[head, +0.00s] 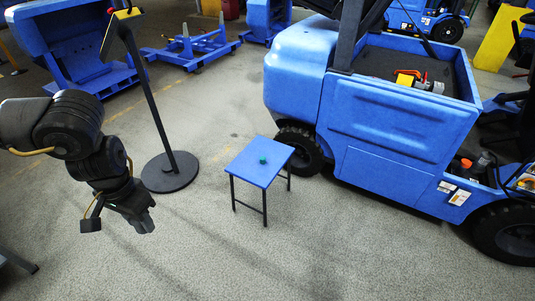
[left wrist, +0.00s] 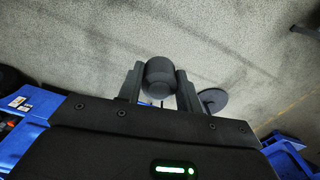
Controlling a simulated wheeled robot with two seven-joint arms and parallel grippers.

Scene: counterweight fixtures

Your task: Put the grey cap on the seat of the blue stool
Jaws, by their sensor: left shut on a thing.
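The blue stool (head: 252,170) stands on the floor in the middle of the head view, with a square seat and thin dark legs. A small green object (head: 263,158) sits on its seat. My left gripper (head: 143,221) is to the left of the stool, above the floor and apart from it, pointing downward. In the left wrist view it is shut on the grey cap (left wrist: 160,76), a dark round piece between the two fingers. In the head view I cannot make out the cap at the gripper. The stool is not clearly seen in the left wrist view. My right gripper is not in view.
A black post on a round base (head: 170,171) stands between my left arm and the stool. A large blue vehicle (head: 385,125) is close behind and right of the stool. Blue frames (head: 190,47) stand at the back. The floor in front of the stool is clear.

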